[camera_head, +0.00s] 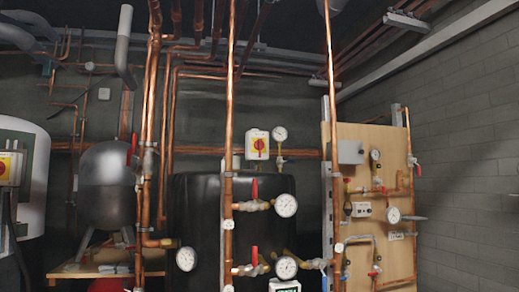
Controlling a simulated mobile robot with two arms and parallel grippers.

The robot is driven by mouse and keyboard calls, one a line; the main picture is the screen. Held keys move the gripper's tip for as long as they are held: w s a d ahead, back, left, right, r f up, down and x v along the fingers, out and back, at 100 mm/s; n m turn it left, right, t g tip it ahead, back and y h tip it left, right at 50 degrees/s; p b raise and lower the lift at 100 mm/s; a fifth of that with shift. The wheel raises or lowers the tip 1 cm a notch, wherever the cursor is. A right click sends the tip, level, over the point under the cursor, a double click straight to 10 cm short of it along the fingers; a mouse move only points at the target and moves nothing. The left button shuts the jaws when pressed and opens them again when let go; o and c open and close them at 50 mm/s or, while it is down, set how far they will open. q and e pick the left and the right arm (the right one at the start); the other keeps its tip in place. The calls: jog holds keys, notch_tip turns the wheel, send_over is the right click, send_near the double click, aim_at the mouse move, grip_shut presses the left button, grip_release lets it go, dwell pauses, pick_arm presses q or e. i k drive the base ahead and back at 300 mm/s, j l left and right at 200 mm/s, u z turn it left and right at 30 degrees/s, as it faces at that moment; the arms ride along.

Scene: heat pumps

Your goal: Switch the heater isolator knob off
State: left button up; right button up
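A white isolator box with a red knob on a yellow plate (259,144) is near the picture's middle, above a large black tank (205,205). A second isolator with a red knob on yellow (4,168) is at the left edge, partly cut off, in front of a white tank (38,190). The frame does not show which of the two is the heater isolator. The knobs are too small for me to read their positions. Neither of my grippers is in view.
Vertical copper pipes (229,100) stand in front of the black tank, with red-handled valves and gauges (286,206). A wooden board (362,150) with gauges and pipes stands at right. A grey vessel (107,185) is at left. A block wall (470,150) bounds the right.

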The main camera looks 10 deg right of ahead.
aim_at(258, 145)
jog(key=i+l+z, duration=0.3)
jog(key=i+l, duration=0.25)
jog(key=i+l+z, duration=0.3)
jog(key=i, duration=0.3)
